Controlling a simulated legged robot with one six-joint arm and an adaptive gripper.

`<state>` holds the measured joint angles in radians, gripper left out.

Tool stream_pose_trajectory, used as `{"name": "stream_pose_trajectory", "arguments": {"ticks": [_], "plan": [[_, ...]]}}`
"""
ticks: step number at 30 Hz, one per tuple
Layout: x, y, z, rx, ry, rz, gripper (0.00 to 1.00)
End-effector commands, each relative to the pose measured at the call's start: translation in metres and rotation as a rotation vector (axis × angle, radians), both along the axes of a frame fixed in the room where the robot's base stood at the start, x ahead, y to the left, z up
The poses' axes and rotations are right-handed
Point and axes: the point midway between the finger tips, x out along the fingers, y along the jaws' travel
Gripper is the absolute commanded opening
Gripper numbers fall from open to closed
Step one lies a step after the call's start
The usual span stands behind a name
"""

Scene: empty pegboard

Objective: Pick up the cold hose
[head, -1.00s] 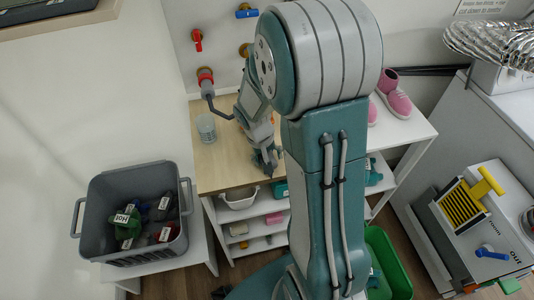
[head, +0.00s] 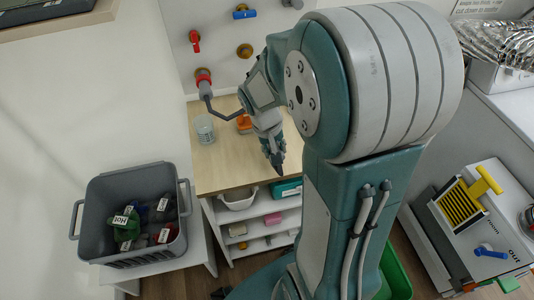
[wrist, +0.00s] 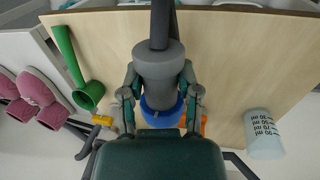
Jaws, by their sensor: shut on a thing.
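My gripper (wrist: 160,92) is shut on a grey hose fitting (wrist: 158,62) with a blue collar (wrist: 160,112) at its lower end. One finger presses on each side. A dark tube runs from the fitting to the top of the wrist view. I take this to be the cold hose; no label shows on it. In the head view my gripper (head: 270,142) is over the front part of the wooden tabletop (head: 222,172), with a dark tip (head: 277,165) pointing down. I cannot tell the hose's height above the top.
A clear beaker (head: 205,129) and an orange thing (head: 244,122) stand on the tabletop. A red-collared fitting (head: 204,79) with a bent grey pipe juts from the board. A grey crate (head: 88,225) holds several items, one labelled "Hot". A green funnel-like thing (wrist: 88,95) and pink shoes (wrist: 40,95) lie left.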

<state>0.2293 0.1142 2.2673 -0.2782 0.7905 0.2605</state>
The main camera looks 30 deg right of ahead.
Motion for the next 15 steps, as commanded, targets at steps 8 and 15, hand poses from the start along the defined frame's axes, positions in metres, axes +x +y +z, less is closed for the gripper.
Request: {"name": "stream_pose_trajectory", "arguments": {"ticks": [8, 15], "plan": [[-0.053, -0.014, 0.041, -0.001, -0.004, -0.004, 0.0], [-0.092, -0.024, 0.058, -0.001, -0.002, -0.004, 0.0]]}}
